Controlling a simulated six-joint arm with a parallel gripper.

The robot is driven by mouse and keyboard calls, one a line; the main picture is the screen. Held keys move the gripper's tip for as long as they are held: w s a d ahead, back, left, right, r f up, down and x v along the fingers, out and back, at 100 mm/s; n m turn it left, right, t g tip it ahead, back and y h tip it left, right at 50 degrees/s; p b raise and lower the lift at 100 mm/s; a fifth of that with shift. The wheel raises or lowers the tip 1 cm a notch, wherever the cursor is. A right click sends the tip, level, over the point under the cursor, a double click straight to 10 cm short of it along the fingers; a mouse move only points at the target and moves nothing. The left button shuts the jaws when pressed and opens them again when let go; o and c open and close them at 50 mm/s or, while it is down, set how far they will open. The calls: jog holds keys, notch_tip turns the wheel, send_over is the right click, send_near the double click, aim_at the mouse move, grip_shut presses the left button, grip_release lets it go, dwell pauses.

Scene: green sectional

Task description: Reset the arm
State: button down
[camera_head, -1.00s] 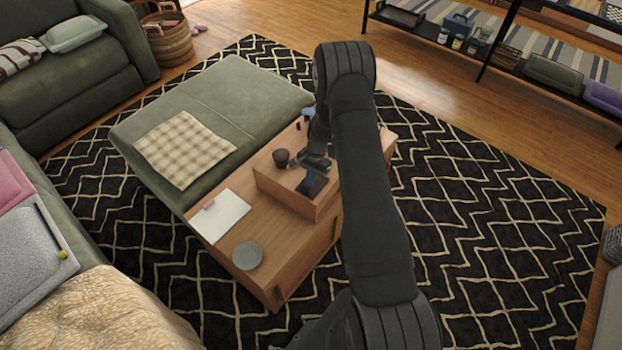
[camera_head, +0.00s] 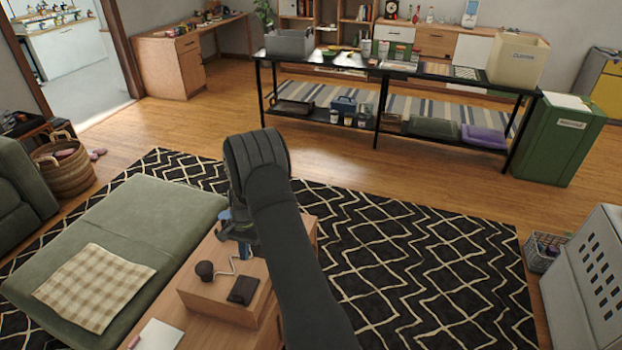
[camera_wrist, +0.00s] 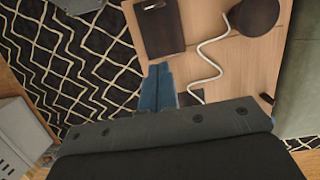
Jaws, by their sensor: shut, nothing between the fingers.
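My gripper (camera_wrist: 158,88) shows in the wrist view as two blue fingers shut together with nothing between them. It points down over the wooden coffee table, near a raised wooden box (camera_head: 222,300) that bears a dark brown round object (camera_head: 205,270) and a dark wallet-like object (camera_head: 243,290). In the wrist view the wallet-like object (camera_wrist: 160,28) and the round object (camera_wrist: 255,16) lie beyond the fingertips, with a pale wavy cord (camera_wrist: 208,55) between them. In the head view my arm hides most of the gripper.
A green ottoman (camera_head: 150,225) with a checked cloth (camera_head: 95,285) adjoins the table on the left. A black shelf table (camera_head: 420,88) with bins stands at the back. A patterned rug (camera_head: 440,250) covers the floor, with free room right of the table.

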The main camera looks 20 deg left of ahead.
jog(key=shift+f, duration=0.1)
send_over(243, 292)
jog(key=w, duration=0.3)
notch_tip(243, 292, down, 9)
jog(key=shift+w+a+f, duration=0.1)
jog(key=shift+w+f, duration=0.05)
jog(key=shift+f, duration=0.05)
jog(key=s, duration=0.4)
jog(key=shift+s+f, duration=0.1)
jog(key=shift+w, duration=0.4)
